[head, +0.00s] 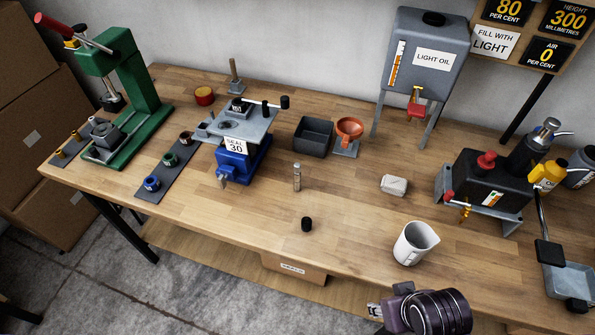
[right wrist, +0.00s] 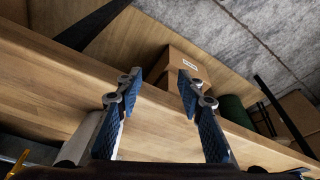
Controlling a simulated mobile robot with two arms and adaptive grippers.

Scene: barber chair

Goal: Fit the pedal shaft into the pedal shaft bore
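A grey metal housing (head: 245,122) sits in a blue vise (head: 240,165) on the workbench, with a round opening in its top and a "SEAL 30" tag. A thin rod with black ends (head: 266,107) lies across its right side. A small upright metal cylinder (head: 297,177) stands alone to the right of the vise. I cannot tell for certain which piece is the pedal shaft, nor make out its bore. My right gripper (right wrist: 159,84) is open and empty beside the bench's front edge; its wrist shows in the head view. My left gripper is not in view.
A black cap (head: 306,224) and a white jug (head: 415,243) stand near the front edge. A black tray (head: 313,136), an orange funnel (head: 349,128) and a white packet (head: 394,185) lie behind. A green press (head: 135,100) stands left, a black pump (head: 487,183) right. The middle front is mostly clear.

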